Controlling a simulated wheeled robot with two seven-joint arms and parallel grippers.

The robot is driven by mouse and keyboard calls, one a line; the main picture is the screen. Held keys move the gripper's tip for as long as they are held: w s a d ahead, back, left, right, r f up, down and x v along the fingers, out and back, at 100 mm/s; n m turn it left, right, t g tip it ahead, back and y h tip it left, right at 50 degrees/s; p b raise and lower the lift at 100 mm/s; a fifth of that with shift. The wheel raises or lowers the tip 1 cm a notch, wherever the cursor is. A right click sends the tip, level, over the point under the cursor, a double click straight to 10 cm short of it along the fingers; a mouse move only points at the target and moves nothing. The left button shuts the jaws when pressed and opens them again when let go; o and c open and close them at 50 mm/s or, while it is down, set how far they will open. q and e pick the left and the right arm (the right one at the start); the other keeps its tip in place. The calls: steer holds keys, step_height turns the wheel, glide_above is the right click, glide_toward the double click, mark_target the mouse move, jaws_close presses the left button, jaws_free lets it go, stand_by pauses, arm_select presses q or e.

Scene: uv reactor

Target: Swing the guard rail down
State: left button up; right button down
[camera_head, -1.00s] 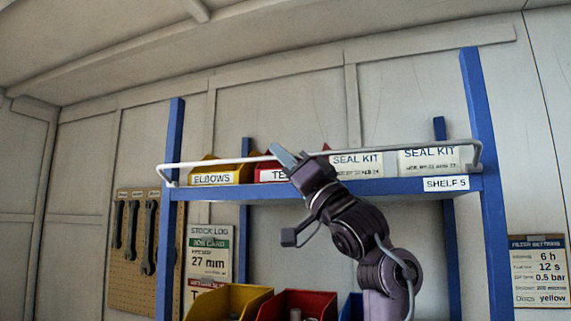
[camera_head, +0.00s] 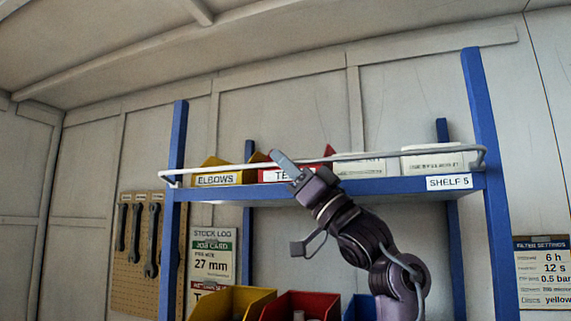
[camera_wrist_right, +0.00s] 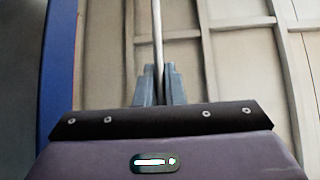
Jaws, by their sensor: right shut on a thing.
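The guard rail (camera_head: 234,161) is a thin white bar across the front of the upper blue shelf, with a bent end at each side post. It crosses in front of the bins and boxes. My right gripper (camera_head: 283,160) reaches up from below and is shut on the rail near its middle. In the right wrist view the rail (camera_wrist_right: 157,40) runs between the two grey fingers (camera_wrist_right: 159,85). The part of the rail between the fingers is hidden in the head view. My left gripper is in neither view.
Behind the rail stand a yellow elbows bin (camera_head: 222,173), a red bin (camera_head: 328,158) and white boxes (camera_head: 432,160). The shelf edge (camera_head: 390,186) lies just below, between blue posts (camera_head: 478,120). Lower bins (camera_head: 233,300) stand beneath. Spanners hang on a pegboard (camera_head: 137,285).

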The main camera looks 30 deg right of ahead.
steer(key=c, duration=1.5)
jaws_free()
steer(key=b+v, duration=0.4)
steer(key=v, duration=0.3)
steer(key=shift+d+f, duration=0.2)
steer(key=shift+f, duration=0.2)
steer(key=shift+s, duration=0.15)
steer(key=shift+s+d+f+b, duration=0.3)
steer(key=shift+d+f+b, duration=0.25)
steer(key=shift+d, duration=0.75)
steer(key=shift+s+d+f+b, duration=0.3)
steer(key=shift+d+f, duration=0.45)
steer(key=shift+d, duration=0.6)
steer(key=shift+s+d+f+b, duration=0.25)
steer(key=shift+d+f+b, duration=0.35)
steer(key=shift+d, duration=0.7)
steer(key=shift+f, duration=0.1)
